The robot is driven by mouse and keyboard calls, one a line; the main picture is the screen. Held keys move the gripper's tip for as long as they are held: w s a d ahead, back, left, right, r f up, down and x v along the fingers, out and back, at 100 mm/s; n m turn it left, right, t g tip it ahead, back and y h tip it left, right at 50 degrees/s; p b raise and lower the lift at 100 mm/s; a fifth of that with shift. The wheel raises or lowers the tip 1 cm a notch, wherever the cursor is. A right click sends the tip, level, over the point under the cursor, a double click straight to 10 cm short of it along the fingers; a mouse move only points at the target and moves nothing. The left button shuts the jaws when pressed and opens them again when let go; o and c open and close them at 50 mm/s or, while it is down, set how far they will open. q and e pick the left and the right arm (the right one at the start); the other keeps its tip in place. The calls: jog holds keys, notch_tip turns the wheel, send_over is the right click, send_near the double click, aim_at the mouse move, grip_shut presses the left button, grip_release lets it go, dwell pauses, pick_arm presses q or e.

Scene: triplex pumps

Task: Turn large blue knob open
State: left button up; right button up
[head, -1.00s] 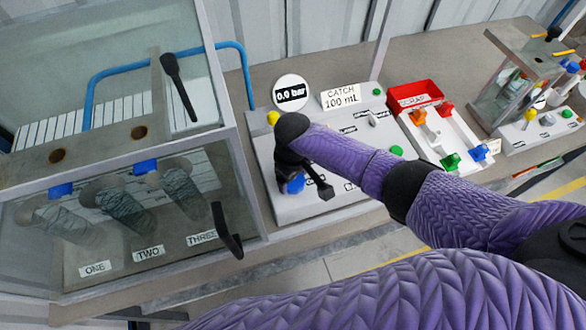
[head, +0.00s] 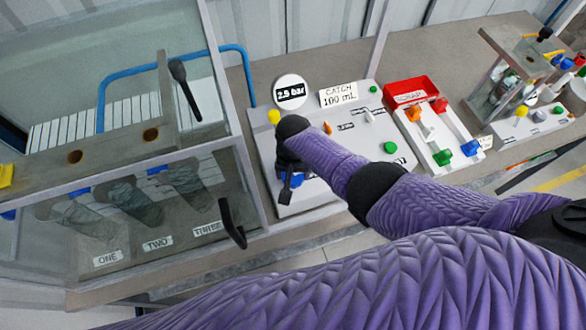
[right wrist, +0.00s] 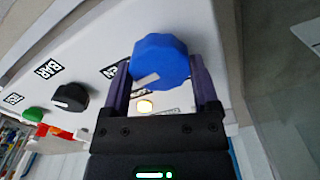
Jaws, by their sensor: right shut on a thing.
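The large blue knob (right wrist: 160,60) sits on the white control panel, with a pale pointer mark near its lower left edge in the right wrist view. My right gripper (right wrist: 160,85) is shut on it, one finger on each side. In the head view the knob (head: 290,180) is partly hidden behind my right gripper (head: 288,185) and wrist. My left gripper is not in view.
A red scrap bin (head: 410,92) stands to the right. A glass-fronted cabinet with a black handle (head: 230,225) is close on the left.

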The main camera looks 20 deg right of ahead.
aim_at(293, 174)
jog(key=shift+m, duration=0.7)
jog(key=o, duration=1.1)
jog(key=shift+r, duration=0.15)
notch_tip(293, 174, up, 10)
jog(key=p, duration=0.6)
